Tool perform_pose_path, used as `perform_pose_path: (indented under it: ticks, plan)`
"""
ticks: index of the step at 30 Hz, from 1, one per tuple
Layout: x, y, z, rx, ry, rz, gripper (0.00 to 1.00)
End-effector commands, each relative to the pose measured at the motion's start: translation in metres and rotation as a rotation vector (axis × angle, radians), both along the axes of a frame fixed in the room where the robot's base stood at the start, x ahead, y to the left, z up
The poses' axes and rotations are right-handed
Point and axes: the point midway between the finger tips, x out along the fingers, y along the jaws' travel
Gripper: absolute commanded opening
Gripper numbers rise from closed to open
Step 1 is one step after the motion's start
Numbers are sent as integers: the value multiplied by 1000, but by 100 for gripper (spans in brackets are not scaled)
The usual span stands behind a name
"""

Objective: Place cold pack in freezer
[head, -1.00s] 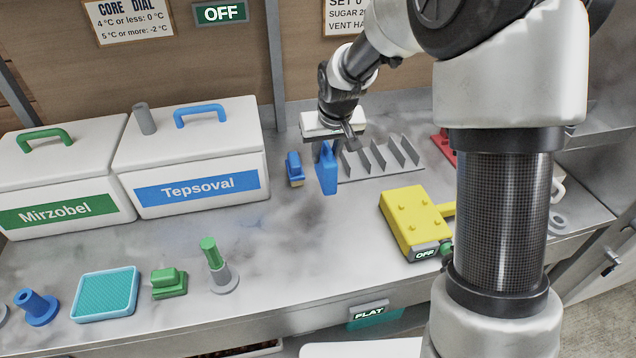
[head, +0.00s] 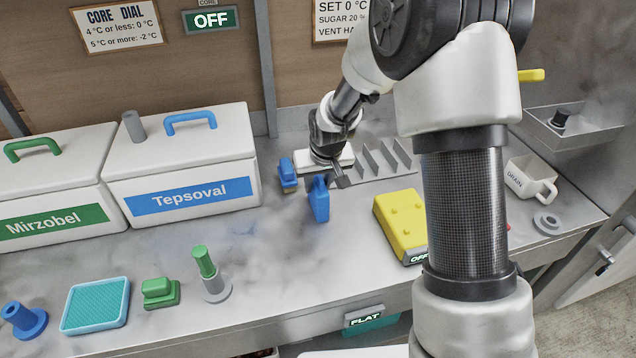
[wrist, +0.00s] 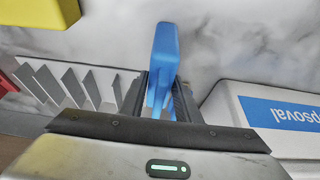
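A flat blue pack (head: 319,203), which I take to be the cold pack, hangs upright in my gripper (head: 328,180), in front of the grey slotted rack. In the wrist view, the blue pack (wrist: 165,55) stands between the two dark fingers of my gripper (wrist: 166,95), which are closed on its lower part. Part of its grasped end is hidden by the fingers. I cannot tell for sure which thing is the freezer. A door with a handle (head: 606,263) shows below the counter at the right edge.
A grey slotted rack (head: 375,172) and a small blue block (head: 287,178) stand behind the pack. The white Tepsoval box (head: 180,225) is at the left, lid on. A yellow block (head: 400,222) and a drain cup (head: 528,185) are to the right.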

Motion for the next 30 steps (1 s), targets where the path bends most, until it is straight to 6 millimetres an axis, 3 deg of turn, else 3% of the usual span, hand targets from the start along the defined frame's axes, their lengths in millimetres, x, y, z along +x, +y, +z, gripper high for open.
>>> perform_pose_path:
  ticks: [3,14,30]
  plan:
    - [0,0,0,0,1,0,46]
    - [-1,0,7,0,0,0,46]
    - [-39,-8,100,0,-2,0,46]
